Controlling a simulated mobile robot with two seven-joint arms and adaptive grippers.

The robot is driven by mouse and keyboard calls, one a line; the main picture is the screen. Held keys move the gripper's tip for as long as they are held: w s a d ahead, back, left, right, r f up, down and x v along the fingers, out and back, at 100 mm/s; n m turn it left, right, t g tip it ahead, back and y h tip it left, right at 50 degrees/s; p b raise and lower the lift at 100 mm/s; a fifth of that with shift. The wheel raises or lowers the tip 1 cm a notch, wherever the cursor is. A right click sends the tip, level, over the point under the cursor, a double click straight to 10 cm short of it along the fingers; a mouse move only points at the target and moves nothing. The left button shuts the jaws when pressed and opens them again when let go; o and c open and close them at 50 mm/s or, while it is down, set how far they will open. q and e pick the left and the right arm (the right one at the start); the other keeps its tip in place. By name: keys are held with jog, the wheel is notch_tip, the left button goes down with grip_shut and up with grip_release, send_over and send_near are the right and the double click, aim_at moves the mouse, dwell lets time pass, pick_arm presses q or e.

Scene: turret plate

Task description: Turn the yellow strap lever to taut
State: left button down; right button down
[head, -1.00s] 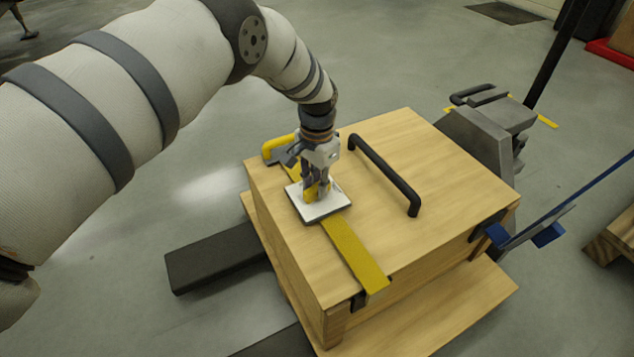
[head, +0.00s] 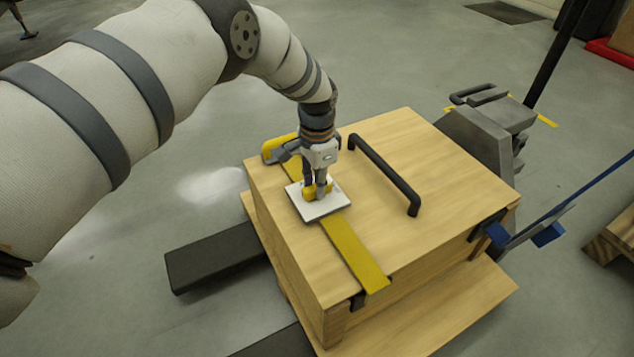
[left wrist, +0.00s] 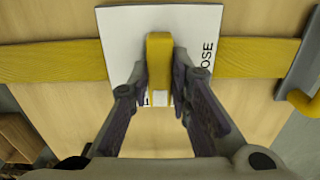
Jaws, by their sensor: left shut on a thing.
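The yellow lever (head: 309,192) sits on a white square plate (head: 333,204) on top of a wooden crate (head: 350,240). My left gripper (head: 317,190) points down over the plate and is shut on the lever. In the left wrist view the lever (left wrist: 159,62) is between the two fingers (left wrist: 160,85). Black letters ending in "OSE" show on the plate (left wrist: 120,40) to the right of the lever; the lettering on the left is mostly hidden by a finger. The yellow strap (head: 355,252) runs across the crate lid under the plate. My right gripper is not in view.
A black handle bar (head: 385,173) stands on the lid just right of the gripper. A grey buckle with a yellow grip (head: 280,147) lies at the strap's far end. A blue strap (head: 545,233) and grey machinery (head: 480,138) are on the right.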

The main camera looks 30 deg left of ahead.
pick_arm(q)
jog(key=c, duration=1.5)
grip_release()
notch_tip(320, 180, up, 12)
jog(key=shift+f, duration=0.1)
